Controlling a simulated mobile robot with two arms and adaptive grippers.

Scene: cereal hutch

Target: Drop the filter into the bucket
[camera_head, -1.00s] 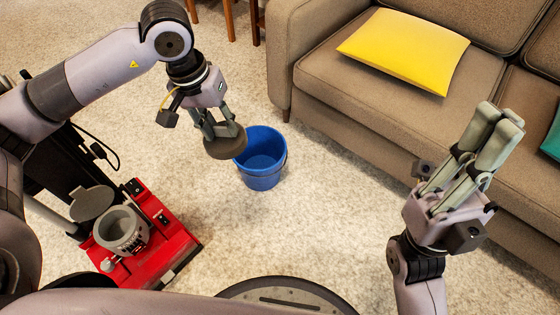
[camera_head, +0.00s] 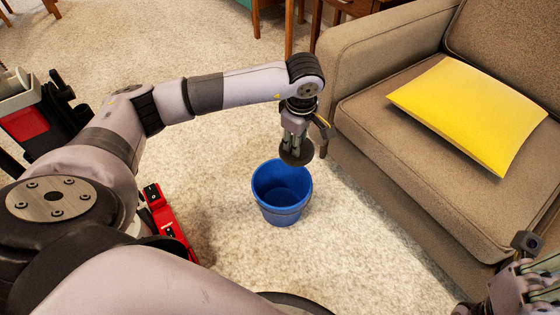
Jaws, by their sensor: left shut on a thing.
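My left gripper (camera_head: 296,140) is shut on the filter (camera_head: 297,154), a dark grey-brown round piece, and holds it in the air. In the picture the filter overlaps the far rim of the blue bucket (camera_head: 284,205); its height above the rim is hard to tell. The bucket stands upright on the carpet, and the part of its inside that shows looks empty. My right gripper (camera_head: 538,272) is at the lower right edge, partly cut off, and its fingertips are not clear.
A brown sofa (camera_head: 400,150) with a yellow cushion (camera_head: 470,115) stands to the right of the bucket. A red machine (camera_head: 168,222) shows partly behind my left arm. Wooden furniture legs (camera_head: 289,30) stand at the back. Pale carpet (camera_head: 350,250) is clear around the bucket.

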